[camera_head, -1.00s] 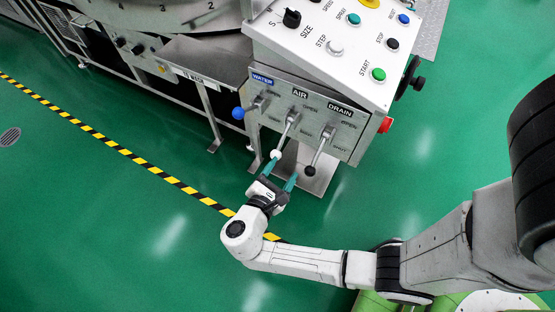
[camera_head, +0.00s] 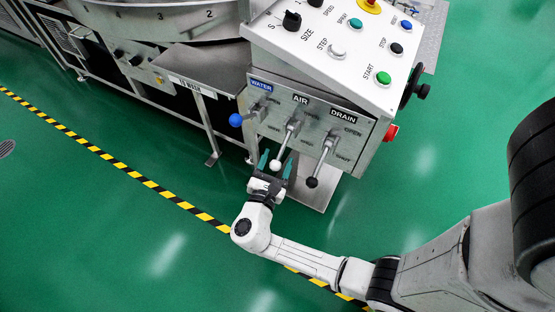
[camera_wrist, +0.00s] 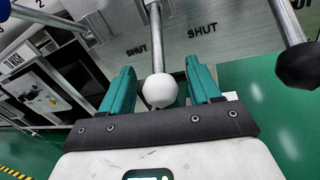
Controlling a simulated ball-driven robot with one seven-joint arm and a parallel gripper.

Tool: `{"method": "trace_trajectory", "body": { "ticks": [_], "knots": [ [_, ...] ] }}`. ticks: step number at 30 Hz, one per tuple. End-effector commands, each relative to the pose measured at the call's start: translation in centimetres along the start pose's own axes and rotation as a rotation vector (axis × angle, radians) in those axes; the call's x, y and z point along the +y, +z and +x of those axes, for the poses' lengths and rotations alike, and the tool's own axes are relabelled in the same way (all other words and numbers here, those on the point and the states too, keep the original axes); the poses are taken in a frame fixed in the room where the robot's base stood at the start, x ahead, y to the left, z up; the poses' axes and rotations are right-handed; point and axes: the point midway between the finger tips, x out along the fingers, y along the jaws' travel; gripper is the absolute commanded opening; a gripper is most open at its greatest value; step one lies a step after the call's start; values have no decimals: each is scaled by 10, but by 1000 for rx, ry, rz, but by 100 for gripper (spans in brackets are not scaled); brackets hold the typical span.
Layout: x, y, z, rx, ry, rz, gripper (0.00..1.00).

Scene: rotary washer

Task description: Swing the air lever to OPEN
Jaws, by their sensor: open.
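The air lever (camera_head: 285,145) has a white ball knob (camera_head: 275,165) and hangs downward from the panel under the AIR label (camera_head: 301,99). My gripper (camera_head: 274,163) is open, with its teal fingers on either side of the white knob. In the wrist view the white knob (camera_wrist: 160,90) lies between the two fingers (camera_wrist: 160,88), with gaps visible on both sides. The lever's rod (camera_wrist: 156,40) runs up from it toward a SHUT mark on the panel.
The drain lever with a black knob (camera_head: 312,182) hangs just to the right. The water lever with a blue knob (camera_head: 236,120) sticks out at the left. A red button (camera_head: 391,132) is on the panel's right side. Green floor is clear in front.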

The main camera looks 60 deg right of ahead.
Motion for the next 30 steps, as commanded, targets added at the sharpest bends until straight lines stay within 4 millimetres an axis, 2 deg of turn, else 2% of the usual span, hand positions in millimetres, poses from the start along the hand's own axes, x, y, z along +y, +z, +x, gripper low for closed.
{"method": "trace_trajectory", "body": {
  "ticks": [4,13,30],
  "knots": [
    [0,0,9,0,0,0,62],
    [0,0,11,1,1,0,62],
    [0,0,10,1,0,0,8]
  ]
}}
